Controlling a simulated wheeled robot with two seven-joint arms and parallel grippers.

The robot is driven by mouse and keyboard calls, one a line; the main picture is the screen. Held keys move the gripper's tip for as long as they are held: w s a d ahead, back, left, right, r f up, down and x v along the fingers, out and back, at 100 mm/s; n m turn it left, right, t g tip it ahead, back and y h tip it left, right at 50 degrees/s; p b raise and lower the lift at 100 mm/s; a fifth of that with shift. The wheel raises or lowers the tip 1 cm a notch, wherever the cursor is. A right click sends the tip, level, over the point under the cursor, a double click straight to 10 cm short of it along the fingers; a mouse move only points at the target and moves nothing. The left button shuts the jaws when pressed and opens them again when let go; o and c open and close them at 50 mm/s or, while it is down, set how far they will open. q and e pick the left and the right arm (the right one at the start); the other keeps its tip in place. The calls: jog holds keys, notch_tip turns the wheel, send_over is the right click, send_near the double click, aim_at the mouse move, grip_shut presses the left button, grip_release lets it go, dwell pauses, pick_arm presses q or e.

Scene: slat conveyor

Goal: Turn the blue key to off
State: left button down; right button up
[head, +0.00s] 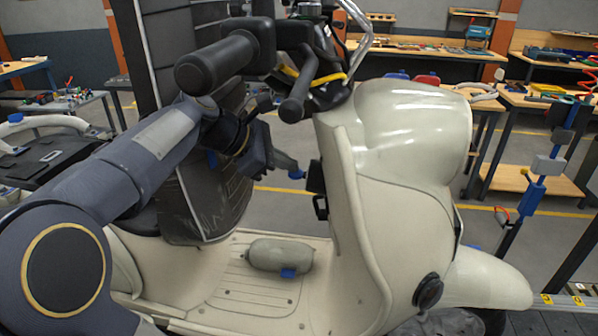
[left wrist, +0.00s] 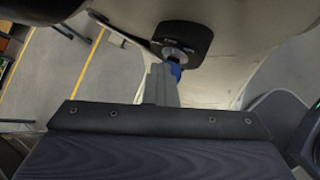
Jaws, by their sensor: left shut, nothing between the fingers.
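The blue key (left wrist: 176,71) shows in the left wrist view as a small blue piece at the lower edge of a black ignition lock (left wrist: 182,42). My left gripper (left wrist: 162,75) is shut and empty, its grey fingers pointing at the lock. They partly hide the key, and I cannot tell whether they touch it. In the head view the left gripper (head: 290,166) is just left of the black lock housing (head: 316,178) on the scooter's inner leg shield. A blue bit shows at its tip; I cannot tell whether it is key or finger. My right gripper is not in view.
The cream scooter (head: 400,140) fills the middle. Its handlebar grip (head: 298,98) hangs close above the gripper. A pale canister (head: 280,256) lies on the footboard. Workbenches stand behind. The space above the footboard, below the gripper, is free.

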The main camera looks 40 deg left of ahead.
pick_arm(q)
jog(key=p+v, duration=0.5)
jog(key=v, duration=0.3)
jog(key=shift+r, duration=0.4)
dwell(0.4)
jog(key=shift+s+d, duration=0.1)
jog(key=s+d+f+m+g, duration=0.1)
jog(key=s+d+f+m, duration=0.5)
jog(key=d+f+m, duration=0.3)
jog(key=s+d+f+m+g, duration=0.2)
jog(key=s+d+f+m, duration=0.4)
jog(key=m, duration=0.9)
jog(key=d+f, duration=0.3)
jog(key=d, duration=0.2)
jog(key=shift+s+f+g+y, duration=0.15)
jog(key=shift+s+g+y, duration=0.05)
jog(key=shift+g+y, duration=0.1)
jog(key=shift+a, duration=0.1)
